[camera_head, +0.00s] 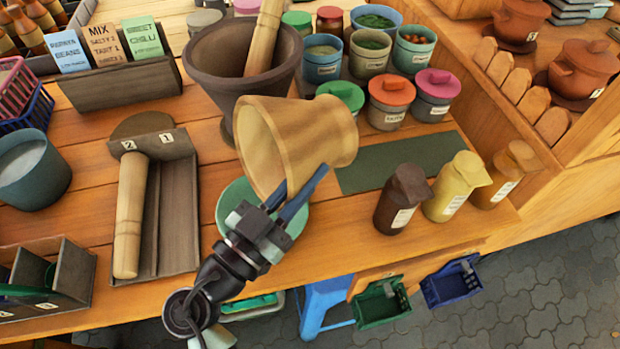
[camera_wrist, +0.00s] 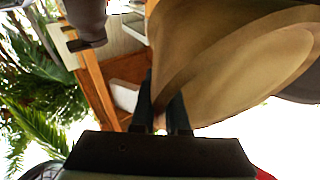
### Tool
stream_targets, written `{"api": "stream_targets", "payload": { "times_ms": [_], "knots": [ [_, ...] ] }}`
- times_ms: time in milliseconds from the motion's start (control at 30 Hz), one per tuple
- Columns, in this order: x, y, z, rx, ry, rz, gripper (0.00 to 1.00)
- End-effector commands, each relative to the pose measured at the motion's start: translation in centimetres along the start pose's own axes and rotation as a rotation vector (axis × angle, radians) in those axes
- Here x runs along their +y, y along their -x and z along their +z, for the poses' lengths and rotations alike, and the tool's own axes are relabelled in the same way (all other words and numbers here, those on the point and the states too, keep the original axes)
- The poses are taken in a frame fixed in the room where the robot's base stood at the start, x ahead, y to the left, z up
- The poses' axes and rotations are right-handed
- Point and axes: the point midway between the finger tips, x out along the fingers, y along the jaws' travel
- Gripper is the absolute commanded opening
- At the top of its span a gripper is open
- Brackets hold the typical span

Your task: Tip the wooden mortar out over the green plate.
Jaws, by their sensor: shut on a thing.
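The wooden mortar (camera_head: 315,128) is pale tan and lies tipped on its side in the air, its wide mouth facing left. My gripper (camera_head: 302,180) is shut on it from below. The mortar also fills the upper right of the wrist view (camera_wrist: 215,75), against the gripper fingers (camera_wrist: 160,105). The green plate (camera_head: 229,202) sits on the table below the mortar and gripper, which hide much of it. I cannot see any contents in the mortar or coming out of it.
A dark clay mortar (camera_head: 215,88) with a wooden pestle (camera_head: 264,38) stands close behind. Lidded jars (camera_head: 390,100) stand beyond, and three bottles (camera_head: 402,198) stand at the right. A wooden tray (camera_head: 178,220) with another pestle (camera_head: 129,215) lies left. The green mat (camera_head: 405,160) is bare.

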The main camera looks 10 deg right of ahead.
Motion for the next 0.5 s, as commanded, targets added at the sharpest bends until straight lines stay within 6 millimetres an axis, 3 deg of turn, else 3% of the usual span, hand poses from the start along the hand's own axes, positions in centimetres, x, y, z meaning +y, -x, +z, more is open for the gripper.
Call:
{"api": "stream_targets", "payload": {
  "times_ms": [500],
  "knots": [
    [-0.11, 0.89, 0.75, 0.126, 0.023, -0.011, 0.0]
  ]
}}
